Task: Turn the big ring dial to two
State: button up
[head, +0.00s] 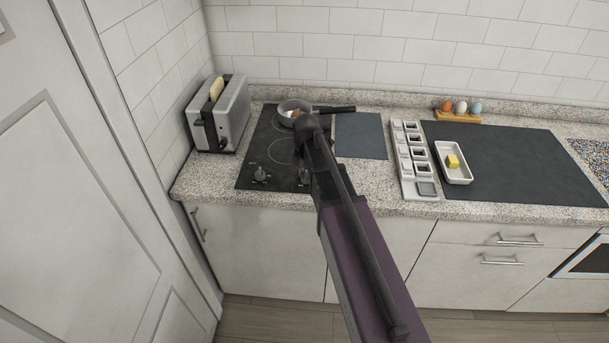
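The black hob (255,150) lies on the counter at the left, with a large ring outline in front and a pan (294,108) at the back. Two dials sit at its front edge: a left dial (260,174) in clear view, and a right dial (305,177) partly beside or behind my arm. I cannot tell which dial belongs to the big ring, nor read their marks. My arm reaches up from the bottom over the hob. Its dark end is above the hob near the pan, and my gripper's fingers are not distinguishable there.
A toaster (219,113) with bread stands left of the hob. Right of it are a grey board (360,136), a panel of square switches (413,160), a white dish (453,176) with a yellow block, and an egg holder (457,116). A wall closes the left side.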

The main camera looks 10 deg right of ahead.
jog(key=shift+a, duration=0.1)
grip_shut()
jog(key=shift+m, duration=0.4)
jog(key=m, duration=0.5)
jog(key=shift+w+m, duration=0.1)
jog(key=shift+m, duration=0.3)
jog(key=m, duration=0.3)
jog(key=shift+m, duration=0.3)
jog(key=m, duration=0.3)
jog(key=shift+m, duration=0.3)
jog(key=m, duration=0.3)
jog(key=shift+m, duration=0.3)
jog(key=m, duration=0.3)
jog(key=shift+m, duration=0.4)
jog(key=m, duration=0.6)
jog(key=shift+m, duration=0.3)
